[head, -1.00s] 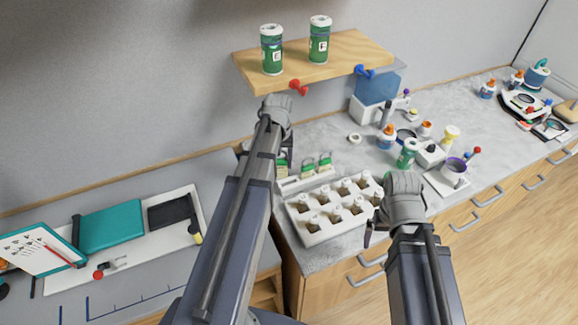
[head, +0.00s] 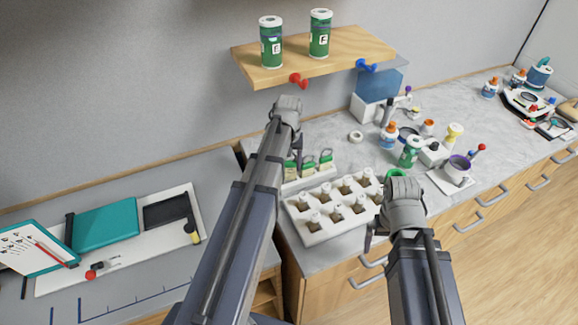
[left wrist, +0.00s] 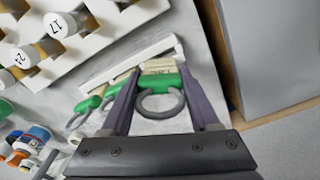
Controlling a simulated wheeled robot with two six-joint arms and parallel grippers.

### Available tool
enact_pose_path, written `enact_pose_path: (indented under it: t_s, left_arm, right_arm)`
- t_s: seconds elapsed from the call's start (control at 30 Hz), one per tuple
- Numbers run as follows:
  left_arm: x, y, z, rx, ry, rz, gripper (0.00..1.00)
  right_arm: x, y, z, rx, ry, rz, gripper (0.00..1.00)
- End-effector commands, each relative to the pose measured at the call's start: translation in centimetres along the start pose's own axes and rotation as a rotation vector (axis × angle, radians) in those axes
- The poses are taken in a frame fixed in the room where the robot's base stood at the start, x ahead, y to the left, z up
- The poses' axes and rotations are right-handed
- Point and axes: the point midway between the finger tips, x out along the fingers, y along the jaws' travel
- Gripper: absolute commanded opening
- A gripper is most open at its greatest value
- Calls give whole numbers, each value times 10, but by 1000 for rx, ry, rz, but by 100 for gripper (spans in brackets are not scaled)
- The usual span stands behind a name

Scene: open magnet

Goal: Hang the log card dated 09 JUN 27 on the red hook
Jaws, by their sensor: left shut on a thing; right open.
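The red hook (head: 299,80) is on the front edge of the wooden shelf. Several log cards with green tops and grey rings (head: 326,161) stand in a white rack (head: 300,183) below it; their dates are too small to read. In the left wrist view, my left gripper (left wrist: 158,72) is shut on the green top of one card (left wrist: 158,82), its ring towards the wrist. This card's lower end is at the rack; I cannot tell if it is clear of it. My right gripper (head: 373,232) is open and empty, beside the white vial block.
The wooden shelf (head: 330,54) carries two green canisters (head: 271,42) and a blue hook (head: 366,66). The white block (head: 335,208) with capped vials stands in front of the rack. Bottles (head: 388,135) and cups crowd the counter to the right. The wall below the red hook is clear.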

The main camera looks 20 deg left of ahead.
Motion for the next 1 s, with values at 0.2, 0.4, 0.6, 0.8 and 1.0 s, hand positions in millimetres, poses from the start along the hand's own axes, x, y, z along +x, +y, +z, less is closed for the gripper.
enact_pose_path:
  t_s: [0.2,0.4,0.6,0.8,1.0]
  left_arm:
    - [3,0,0,0,0,0,9]
    - [9,0,0,0,0,0,9]
    - [9,0,0,0,0,0,77]
    - [9,0,0,0,0,0,91]
    - [8,0,0,0,0,0,91]
  right_arm:
    - [3,0,0,0,0,0,100]
    - [9,-1,0,1,0,0,100]
    - [9,-1,0,1,0,0,100]
    - [9,-1,0,1,0,0,100]
    - [8,-1,0,1,0,0,100]
